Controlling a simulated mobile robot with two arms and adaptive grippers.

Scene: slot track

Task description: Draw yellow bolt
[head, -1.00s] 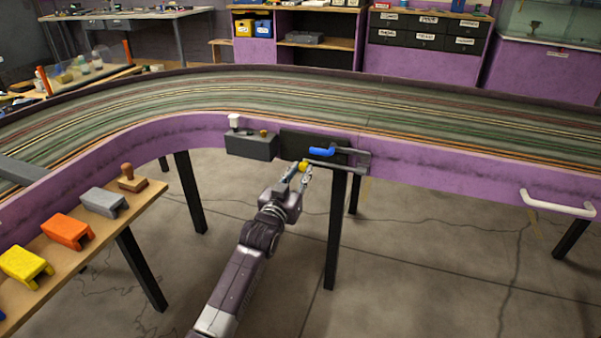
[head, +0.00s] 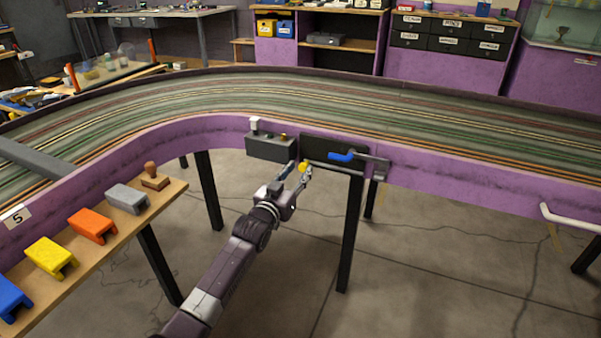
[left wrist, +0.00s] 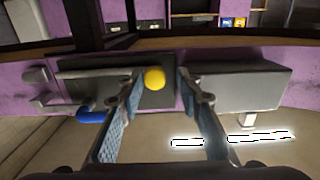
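My left gripper (head: 299,172) is at the knob. In the left wrist view the yellow knob (left wrist: 154,79) lies between the two spread fingers (left wrist: 160,88), close to the left finger and with a gap to the right one. I cannot tell whether that finger touches it. A blue handle (head: 342,156) is on another rod to the right of the knob. My right gripper is not in view.
A grey box (head: 270,148) with small knobs on top hangs on the wall left of the plate. A wooden shelf (head: 163,205) at left bears coloured blocks and a stamp. A black table leg (head: 351,235) stands below. A white handle (head: 570,218) is at far right.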

